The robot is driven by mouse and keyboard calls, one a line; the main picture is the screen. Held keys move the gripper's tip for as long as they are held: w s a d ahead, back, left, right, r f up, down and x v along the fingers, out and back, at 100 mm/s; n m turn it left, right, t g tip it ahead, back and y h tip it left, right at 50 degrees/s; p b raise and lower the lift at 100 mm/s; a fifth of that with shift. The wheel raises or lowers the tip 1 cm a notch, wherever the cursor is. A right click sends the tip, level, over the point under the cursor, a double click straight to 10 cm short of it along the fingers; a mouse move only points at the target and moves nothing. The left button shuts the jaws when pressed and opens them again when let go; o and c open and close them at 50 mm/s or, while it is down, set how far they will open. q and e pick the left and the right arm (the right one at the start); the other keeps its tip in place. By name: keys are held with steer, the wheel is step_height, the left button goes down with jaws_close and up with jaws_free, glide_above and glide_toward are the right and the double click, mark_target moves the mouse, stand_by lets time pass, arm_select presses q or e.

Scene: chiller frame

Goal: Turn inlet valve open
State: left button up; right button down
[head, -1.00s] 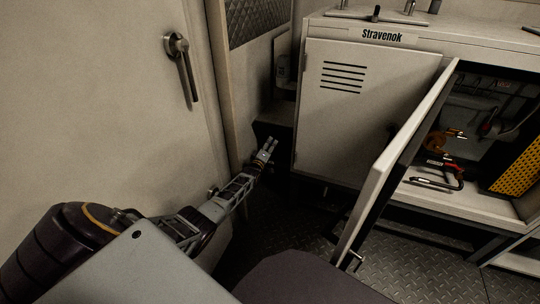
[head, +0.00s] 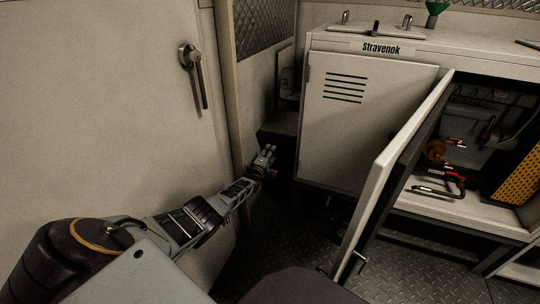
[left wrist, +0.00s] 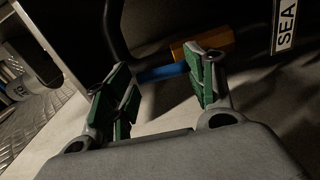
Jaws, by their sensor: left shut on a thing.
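My left gripper (head: 267,152) is low in the gap between the door on the left and the closed cabinet. In the left wrist view its green-padded fingers (left wrist: 165,82) are on either side of a blue handle (left wrist: 168,72), and the gripper is shut on it. The handle runs across between the pads, beside an orange-yellow block (left wrist: 207,45). The valve body cannot be made out, and the handle is too small or hidden to tell in the head view. My right gripper is not in view.
The closed Stravenok cabinet (head: 362,120) stands right of the gripper. An open cabinet door (head: 392,175) juts out toward me, with tools inside the cabinet. A door with a lever handle (head: 192,75) is on the left. A dark curved bar (left wrist: 113,30) is close to the fingers.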

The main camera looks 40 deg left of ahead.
arm_select(q)
steer(key=shift+w+d+r, duration=0.15)
steer(key=shift+w+r, duration=0.1)
steer(key=shift+r, duration=0.25)
steer(key=o, duration=1.4)
steer(key=shift+o, duration=0.2)
steer(key=shift+s+f, duration=0.1)
steer(key=shift+f, duration=0.05)
